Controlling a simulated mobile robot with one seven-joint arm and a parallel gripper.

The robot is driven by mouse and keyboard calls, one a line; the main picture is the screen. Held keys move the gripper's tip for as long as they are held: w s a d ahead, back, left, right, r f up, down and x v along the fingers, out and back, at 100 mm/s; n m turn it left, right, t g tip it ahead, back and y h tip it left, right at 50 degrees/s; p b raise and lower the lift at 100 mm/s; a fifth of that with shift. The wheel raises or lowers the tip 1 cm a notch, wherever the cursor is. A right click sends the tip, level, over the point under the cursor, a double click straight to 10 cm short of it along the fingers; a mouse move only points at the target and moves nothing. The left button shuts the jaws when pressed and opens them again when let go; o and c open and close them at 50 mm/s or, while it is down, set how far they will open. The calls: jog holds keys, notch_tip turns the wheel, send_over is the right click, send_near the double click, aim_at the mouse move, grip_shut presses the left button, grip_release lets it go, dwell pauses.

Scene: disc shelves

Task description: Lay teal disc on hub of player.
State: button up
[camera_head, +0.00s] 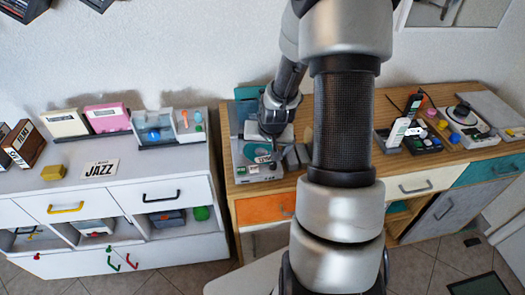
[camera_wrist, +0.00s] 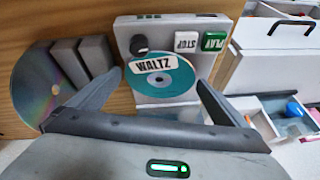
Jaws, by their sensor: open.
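The teal disc (camera_wrist: 178,82) has a white WALTZ label and lies on the face of the light grey player (camera_wrist: 150,98). In the head view the teal disc (camera_head: 254,150) shows on the player (camera_head: 268,172) at the left end of the wooden cabinet. My gripper (camera_wrist: 160,84) is open, with its two grey fingers apart on either side of the disc in the wrist view and nothing held between them. In the head view my gripper (camera_head: 277,143) is over the player and hides part of it. The hub is hidden, so I cannot tell how the disc is seated.
A shiny silver disc (camera_wrist: 32,84) stands by grey blocks (camera_wrist: 84,62) left of the player. The player has a black knob (camera_wrist: 139,45), a STOP button (camera_wrist: 187,41) and a green PLAY button (camera_wrist: 214,41). A white cabinet (camera_head: 130,180) stands to the left, across a gap.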

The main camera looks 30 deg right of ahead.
jog(key=shift+w+f, duration=0.15)
jog(key=shift+f, duration=0.15)
jog(key=shift+c, duration=0.2)
